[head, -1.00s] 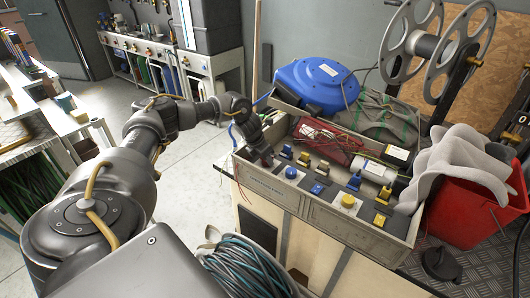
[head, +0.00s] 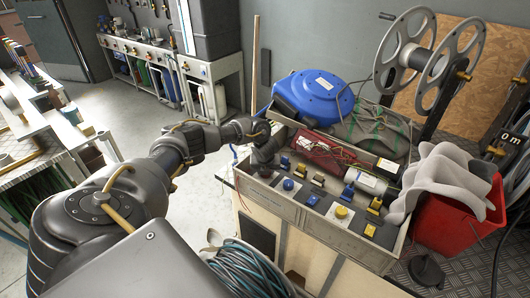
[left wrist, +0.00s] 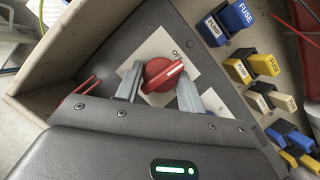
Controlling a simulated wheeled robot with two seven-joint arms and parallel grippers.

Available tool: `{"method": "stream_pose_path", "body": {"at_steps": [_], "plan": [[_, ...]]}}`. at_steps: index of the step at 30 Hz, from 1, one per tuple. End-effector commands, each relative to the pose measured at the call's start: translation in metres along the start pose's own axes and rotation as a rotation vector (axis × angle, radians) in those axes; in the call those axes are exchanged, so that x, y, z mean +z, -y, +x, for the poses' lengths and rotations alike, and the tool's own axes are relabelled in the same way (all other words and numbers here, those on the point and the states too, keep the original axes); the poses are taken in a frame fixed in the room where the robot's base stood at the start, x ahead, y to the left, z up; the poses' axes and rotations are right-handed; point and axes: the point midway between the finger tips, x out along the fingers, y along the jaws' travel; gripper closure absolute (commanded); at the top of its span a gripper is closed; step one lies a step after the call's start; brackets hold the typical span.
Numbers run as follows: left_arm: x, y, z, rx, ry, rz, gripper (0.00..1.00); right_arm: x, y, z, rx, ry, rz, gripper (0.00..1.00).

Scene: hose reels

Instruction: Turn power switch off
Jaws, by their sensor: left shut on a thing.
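The power switch is a red rotary knob (left wrist: 158,75) on a white plate with an OFF label (left wrist: 178,54), in the middle of the left wrist view. Its white line slants to the upper right, just below the label. My left gripper (left wrist: 160,90) has one finger on each side of the knob and is shut on it. In the head view my left gripper (head: 265,165) reaches down to the left end of the grey control panel (head: 316,214) and hides the knob. My right gripper is not in view.
Blue (head: 288,184), yellow (head: 341,212) and other buttons and fuse switches lie right of the knob. The panel's beige side wall (left wrist: 72,52) is close on the left. A blue hose reel (head: 318,95) sits behind, and a red bucket (head: 450,225) stands at right.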

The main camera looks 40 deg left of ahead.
Motion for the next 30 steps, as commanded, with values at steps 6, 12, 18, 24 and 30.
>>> {"method": "stream_pose_path", "body": {"at_steps": [6, 12, 18, 24, 30], "plan": [[0.003, 0.003, -0.003, 0.038, 0.004, -0.106, 0.84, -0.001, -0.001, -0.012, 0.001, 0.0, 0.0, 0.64], [0.003, 0.004, -0.002, 0.058, 0.005, -0.16, 0.84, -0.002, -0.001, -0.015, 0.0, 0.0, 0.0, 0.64], [0.003, 0.003, -0.002, 0.066, 0.006, -0.178, 0.84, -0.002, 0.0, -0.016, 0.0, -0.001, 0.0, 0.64], [0.004, 0.004, -0.002, 0.066, 0.006, -0.18, 0.84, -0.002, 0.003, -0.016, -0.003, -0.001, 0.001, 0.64], [0.004, 0.004, -0.002, 0.065, 0.006, -0.179, 0.53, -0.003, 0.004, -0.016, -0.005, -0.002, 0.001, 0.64]]}}
